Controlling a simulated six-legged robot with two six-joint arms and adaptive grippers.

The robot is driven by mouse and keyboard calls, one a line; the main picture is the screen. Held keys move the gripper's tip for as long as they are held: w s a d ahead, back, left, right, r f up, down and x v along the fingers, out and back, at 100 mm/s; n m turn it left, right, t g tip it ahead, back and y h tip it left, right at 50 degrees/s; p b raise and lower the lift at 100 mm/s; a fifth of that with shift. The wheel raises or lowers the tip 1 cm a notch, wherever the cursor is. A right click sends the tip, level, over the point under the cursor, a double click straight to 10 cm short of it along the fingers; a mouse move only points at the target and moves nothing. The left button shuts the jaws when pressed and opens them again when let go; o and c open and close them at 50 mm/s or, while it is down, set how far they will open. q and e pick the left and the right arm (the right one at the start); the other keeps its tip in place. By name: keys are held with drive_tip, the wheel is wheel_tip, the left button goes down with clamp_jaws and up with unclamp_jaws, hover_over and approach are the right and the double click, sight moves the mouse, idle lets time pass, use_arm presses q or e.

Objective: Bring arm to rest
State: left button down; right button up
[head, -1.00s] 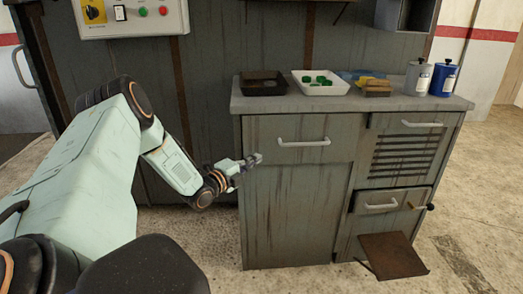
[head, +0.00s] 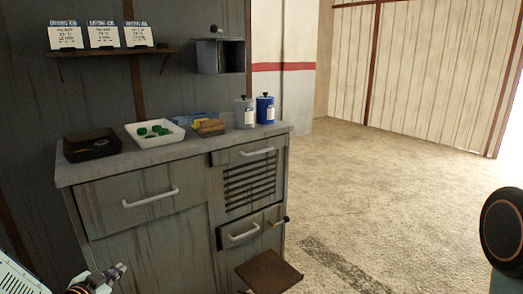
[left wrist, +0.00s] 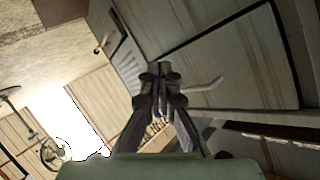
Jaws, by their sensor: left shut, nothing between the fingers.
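My left gripper (head: 112,273) is at the bottom left of the head view, in front of the lower cabinet front. In the left wrist view its fingers (left wrist: 162,70) are closed together with nothing between them. Behind them lies a cabinet front with a pale handle (left wrist: 203,86); I cannot tell whether the fingers touch it. Part of my right arm (head: 505,232) shows at the right edge of the head view, but the right gripper is out of the picture.
The grey cabinet (head: 150,215) carries a black tray (head: 75,155), a white tray (head: 148,143) with green pieces, and grey (head: 243,115) and blue (head: 265,110) canisters. A brown flap (head: 268,272) juts out low at its right. Open floor (head: 375,180) lies to the right.

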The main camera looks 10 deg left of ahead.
use_arm(q)
drive_tip(key=s+d+f+n+g+h, duration=0.1)
drive_tip(key=s+d+f+n+g, duration=0.1)
drive_tip(key=s+d+f, duration=0.3)
drive_tip(key=s+d+f+n+g+h, duration=0.1)
drive_tip(key=s+d+n+g, duration=0.15)
drive_tip(key=d, duration=0.45)
drive_tip(key=s+d+f+n+g, duration=0.2)
drive_tip(key=s+d+f, duration=0.15)
drive_tip(key=d, duration=0.25)
drive_tip(key=s+d+m+g, duration=0.1)
drive_tip(key=s+d+g, duration=0.2)
drive_tip(key=s, duration=0.8)
drive_tip(key=s+d+f+g, duration=0.1)
drive_tip(key=s+d+g, duration=0.3)
drive_tip(key=s, duration=0.7)
drive_tip(key=shift+s+d+f+m, duration=0.25)
drive_tip(key=shift+s+d+m, duration=0.1)
drive_tip(key=shift+d, duration=0.45)
